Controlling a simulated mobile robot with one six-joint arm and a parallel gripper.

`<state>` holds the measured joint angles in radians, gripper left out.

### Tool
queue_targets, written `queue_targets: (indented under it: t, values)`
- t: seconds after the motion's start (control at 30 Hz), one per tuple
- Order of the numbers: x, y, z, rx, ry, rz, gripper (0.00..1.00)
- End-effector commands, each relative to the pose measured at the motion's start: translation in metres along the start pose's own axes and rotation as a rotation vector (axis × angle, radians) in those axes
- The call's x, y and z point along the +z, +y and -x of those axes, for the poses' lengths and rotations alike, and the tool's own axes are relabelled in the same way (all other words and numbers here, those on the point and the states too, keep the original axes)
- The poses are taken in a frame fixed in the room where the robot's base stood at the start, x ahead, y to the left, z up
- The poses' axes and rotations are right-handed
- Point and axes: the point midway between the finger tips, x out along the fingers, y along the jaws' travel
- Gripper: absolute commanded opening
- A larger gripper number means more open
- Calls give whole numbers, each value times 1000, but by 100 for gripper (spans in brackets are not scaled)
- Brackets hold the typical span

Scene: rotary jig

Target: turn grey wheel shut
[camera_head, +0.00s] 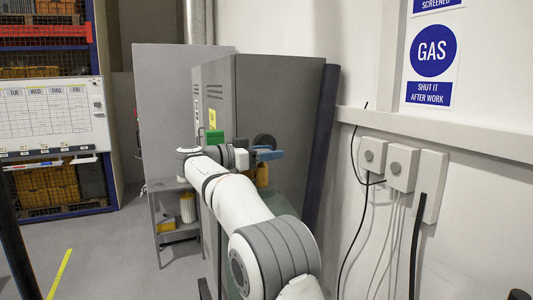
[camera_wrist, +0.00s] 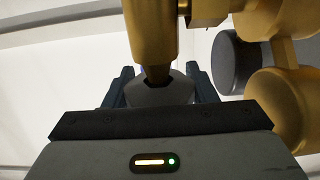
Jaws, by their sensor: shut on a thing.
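My gripper (camera_wrist: 160,76) has its two dark blue fingers on either side of the grey wheel (camera_wrist: 160,95) in the wrist view and is shut on it. The wheel sits at the end of a brass valve stem (camera_wrist: 155,35), and the stem and my gripper body hide part of it. In the head view my gripper (camera_head: 268,154) is at the grey cabinet, by brass parts (camera_head: 262,175). The grey wheel cannot be made out surely there. How far the wheel is turned cannot be told.
A second dark grey round knob (camera_wrist: 234,62) stands close to the right finger, beside brass fittings (camera_wrist: 275,100). The grey cabinet (camera_head: 270,95) stands behind my arm. A wall with switch boxes (camera_head: 402,167) and hanging cables is at right. Floor at left is open.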

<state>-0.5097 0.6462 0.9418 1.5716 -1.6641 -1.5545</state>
Motion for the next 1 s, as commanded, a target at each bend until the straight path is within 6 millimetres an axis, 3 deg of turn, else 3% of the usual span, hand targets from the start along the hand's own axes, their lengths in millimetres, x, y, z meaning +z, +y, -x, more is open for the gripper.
queue_targets:
  t: [0.57, 0.6, 0.7, 1.0]
  values:
    - [-2, 2, 0, 36, 1, -3, 29]
    - [-2, 2, 0, 36, 1, -3, 52]
    - [-2, 2, 0, 35, 0, -3, 60]
    - [0, 1, 5, 34, 0, -2, 61]
